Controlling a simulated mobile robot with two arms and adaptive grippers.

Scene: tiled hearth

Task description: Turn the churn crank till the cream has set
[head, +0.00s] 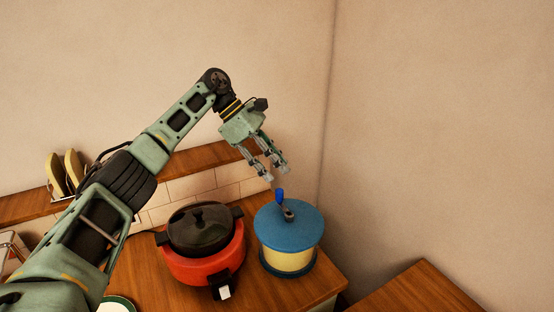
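The churn (289,238) stands on the wooden counter near the corner. It has a blue lid, a cream-coloured body and a blue base. Its crank (285,208) sits on top of the lid, with a blue knob (280,194) standing up. My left gripper (275,175) is just above the knob, fingers pointing down. The fingers are apart with nothing seen between them, and they look clear of the knob. The cream inside the churn is hidden. My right gripper is not in view.
A red cooker (204,265) with a dark lid (200,229) stands close left of the churn. A rack with bread-like slices (66,173) is on the ledge at the left. A plate (117,304) shows at the bottom edge. Another wooden surface (415,291) lies to the right, past a gap.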

